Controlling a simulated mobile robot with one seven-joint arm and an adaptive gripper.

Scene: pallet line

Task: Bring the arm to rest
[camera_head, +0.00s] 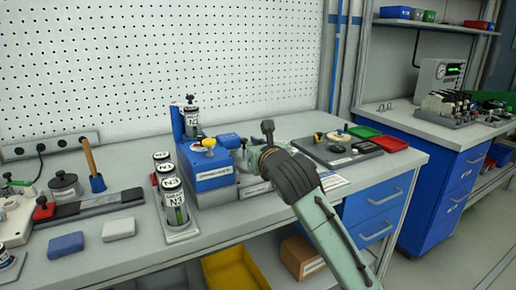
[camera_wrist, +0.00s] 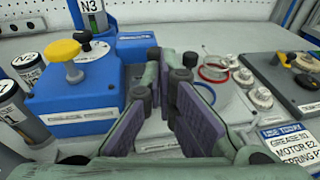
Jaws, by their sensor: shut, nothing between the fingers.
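My gripper (camera_wrist: 173,72) shows in the wrist view with its two fingers close together and nothing between them. In the head view, my gripper (camera_head: 250,158) is above the bench, just right of the blue grease station (camera_head: 211,178), partly hidden by my own wrist. The arm reaches in from the lower right and is bent over the bench front. In the wrist view the blue station (camera_wrist: 75,108) is left of the fingers. A pale plate with red and blue rings (camera_wrist: 215,75) lies beyond and right of them. Whether the fingers touch anything is unclear.
Labelled canisters (camera_head: 174,202) stand in a rack left of the station. A dark tray with parts (camera_head: 337,148) and a green tray (camera_head: 363,131) and red tray (camera_head: 390,143) lie to the right. A pegboard (camera_head: 180,60) closes the back. Open floor shows at lower right.

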